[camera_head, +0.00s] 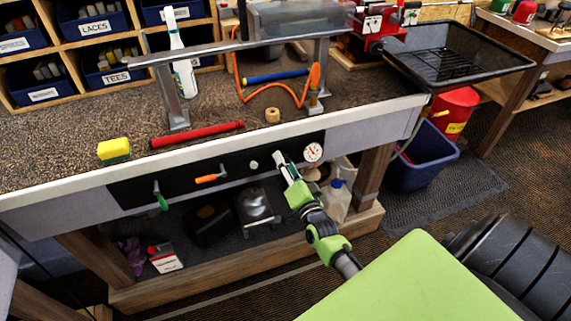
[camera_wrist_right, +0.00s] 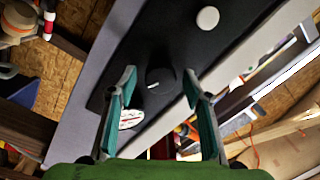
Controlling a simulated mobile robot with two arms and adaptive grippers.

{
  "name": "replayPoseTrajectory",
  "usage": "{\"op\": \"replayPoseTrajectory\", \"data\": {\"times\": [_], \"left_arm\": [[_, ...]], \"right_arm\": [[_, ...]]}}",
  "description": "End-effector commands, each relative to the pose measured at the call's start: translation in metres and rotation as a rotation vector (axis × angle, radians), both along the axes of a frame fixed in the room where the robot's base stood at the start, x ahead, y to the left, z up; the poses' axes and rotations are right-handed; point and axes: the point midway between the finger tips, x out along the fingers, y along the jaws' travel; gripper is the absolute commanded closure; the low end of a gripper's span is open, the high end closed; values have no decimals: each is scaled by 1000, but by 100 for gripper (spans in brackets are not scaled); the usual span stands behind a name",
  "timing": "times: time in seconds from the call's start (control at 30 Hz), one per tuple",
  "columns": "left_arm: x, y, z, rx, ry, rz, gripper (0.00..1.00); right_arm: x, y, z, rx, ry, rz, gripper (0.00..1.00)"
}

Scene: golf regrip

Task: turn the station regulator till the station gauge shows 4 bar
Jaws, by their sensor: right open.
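The station regulator is a round black knob (camera_wrist_right: 158,82) with a white mark, on the dark panel (camera_head: 135,190) along the bench front. In the head view my gripper hides it. The station gauge (camera_head: 313,152) is a round white dial just right of my right gripper (camera_head: 281,158). In the right wrist view the gauge (camera_wrist_right: 131,118) is partly behind a finger; its needle is too small to read. My right gripper (camera_wrist_right: 160,76) is open, its fingers on either side of the knob, with a gap showing. My left gripper is not in view.
On the same panel are a pale round button (camera_head: 254,165), an orange lever (camera_head: 210,178) and a green lever (camera_head: 160,196). On the bench above lie a red grip (camera_head: 197,134) and a yellow sponge (camera_head: 114,149). A blue bin (camera_head: 425,160) stands right of the bench.

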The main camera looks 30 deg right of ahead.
Motion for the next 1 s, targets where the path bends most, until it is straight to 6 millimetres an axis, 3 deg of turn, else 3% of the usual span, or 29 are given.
{"op": "replayPoseTrajectory", "data": {"times": [0.53, 0.7, 1.0], "left_arm": [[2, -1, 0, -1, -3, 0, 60], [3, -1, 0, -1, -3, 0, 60], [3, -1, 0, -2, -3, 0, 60]], "right_arm": [[-98, 22, -3, 1, 2, 0, 55], [-112, 26, -2, 1, 1, -1, 55], [-114, 26, -2, 1, 0, 0, 55]]}}
